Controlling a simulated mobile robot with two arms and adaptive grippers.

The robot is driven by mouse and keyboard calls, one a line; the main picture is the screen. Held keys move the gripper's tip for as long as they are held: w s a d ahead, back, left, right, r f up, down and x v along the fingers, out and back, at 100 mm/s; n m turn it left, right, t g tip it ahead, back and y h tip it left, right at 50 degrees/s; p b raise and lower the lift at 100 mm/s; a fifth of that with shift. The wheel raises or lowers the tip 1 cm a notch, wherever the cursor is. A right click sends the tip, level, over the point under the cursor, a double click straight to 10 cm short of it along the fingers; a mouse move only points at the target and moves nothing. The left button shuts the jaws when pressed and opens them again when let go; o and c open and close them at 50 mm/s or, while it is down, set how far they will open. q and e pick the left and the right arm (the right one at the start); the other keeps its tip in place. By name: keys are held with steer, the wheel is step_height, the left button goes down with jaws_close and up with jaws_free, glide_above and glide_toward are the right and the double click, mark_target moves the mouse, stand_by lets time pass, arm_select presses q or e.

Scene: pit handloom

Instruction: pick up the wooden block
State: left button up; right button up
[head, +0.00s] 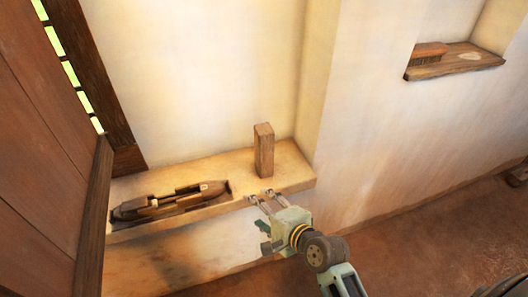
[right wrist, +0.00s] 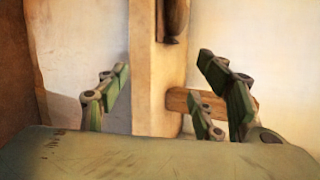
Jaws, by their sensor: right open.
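The wooden block (head: 264,152) stands upright on the pale ledge (head: 295,176) near its right end. My right gripper (head: 262,196) is open and empty, just in front of the ledge's front edge and the block's foot, apart from the block. In the right wrist view, my right gripper (right wrist: 164,76) has its fingers spread. The block (right wrist: 177,100) lies sideways in that picture, sticking out from the ledge (right wrist: 143,60), and the right-hand fingers partly hide it. My left gripper is not in view.
A dark wooden shuttle (head: 170,200) lies in a recess of the ledge, left of the block; part of it shows in the right wrist view (right wrist: 174,18). A wall pillar rises behind the block's right. A brush (head: 428,50) sits on a wall shelf (head: 455,66). Dark wooden panels stand left.

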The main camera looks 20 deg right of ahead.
mark_target(264, 144)
steer(key=w+d+r+m+t+h, duration=0.1)
steer(key=w+d+r+m+t, duration=0.1)
steer(key=m, duration=0.4)
steer(key=w+d+r+m+t+h, duration=0.2)
steer(key=w+m, duration=0.3)
steer(key=m, duration=0.1)
steer(key=w+d+r+m+t+h, duration=0.1)
steer(key=w+d+m+t, duration=0.1)
steer(key=w+m, duration=0.2)
steer(key=shift+r+m, duration=0.2)
steer(key=shift+m, duration=0.5)
steer(key=shift+r+m, duration=0.2)
steer(key=shift+m, duration=0.5)
steer(key=shift+w+d+m+h, duration=0.2)
steer(key=shift+w+m+h, duration=0.1)
steer(key=shift+h, duration=0.1)
steer(key=w+b, duration=0.2)
steer(key=w, duration=0.5)
steer(key=shift+w+d, duration=0.15)
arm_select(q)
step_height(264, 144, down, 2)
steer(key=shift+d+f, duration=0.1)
arm_select(e)
steer(key=shift+c, duration=0.4)
steer(key=c, duration=1.3)
steer(key=shift+r, duration=0.1)
steer(key=shift+c, duration=0.5)
